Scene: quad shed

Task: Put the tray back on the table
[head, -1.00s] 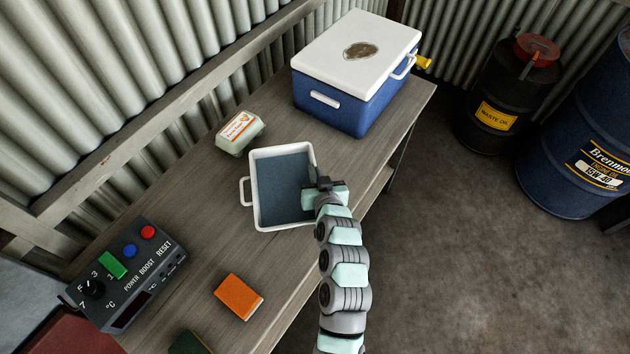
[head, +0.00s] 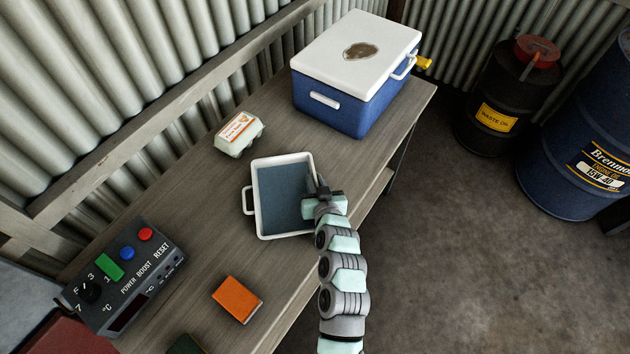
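The tray (head: 258,212) is a white-rimmed, rectangular box with a blue-grey inside. It is upright over the middle of the wooden table (head: 205,215) and looks level and at or very near the tabletop; contact along its underside is hidden. A white handle sticks out from its left side. My gripper (head: 318,184) is at the middle of its right side, against or just above the rim. The gripper's own body hides that side's handle and most of the fingers, so their grip does not show clearly. The inside of the tray looks empty.
An egg carton (head: 238,134) lies just behind the tray. A blue cooler (head: 335,103) with a white lid stands at the table's far end. A control box (head: 125,275) and an orange block (head: 237,299) are at the near end. Drums (head: 510,100) stand on the floor at right.

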